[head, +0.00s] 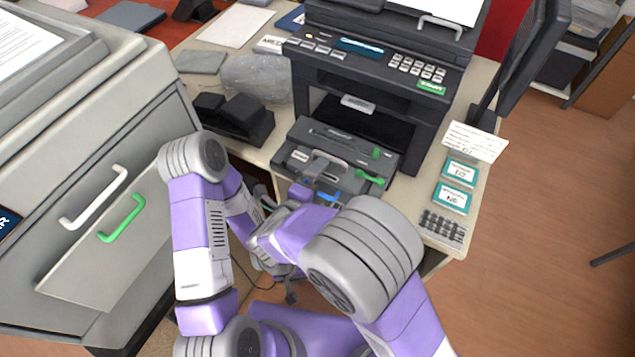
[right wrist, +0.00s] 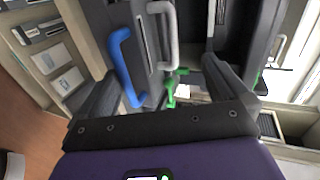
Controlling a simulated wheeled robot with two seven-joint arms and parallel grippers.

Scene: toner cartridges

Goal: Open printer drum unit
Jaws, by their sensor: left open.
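The drum unit (head: 300,135) is a dark grey box at the front of the black printer (head: 300,75), on the desk. A grey handle (head: 327,160), green levers (head: 369,177) and a blue handle (head: 327,197) show on or near it. My right gripper (right wrist: 165,92) is open at its front, partly hidden in the head view by my own arm. In the right wrist view the blue handle (right wrist: 124,65), grey handle (right wrist: 166,35) and green levers (right wrist: 173,88) appear beyond and between the spread fingers; none is gripped. My left gripper (head: 290,296) is open, low below the desk edge.
A grey cabinet with a white handle (head: 95,197) and a green handle (head: 122,218) stands at left. A black phone (head: 235,117) lies left of the printer. Teal cards (head: 455,197) and a calculator (head: 443,229) lie right. A monitor (head: 525,55) stands back right.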

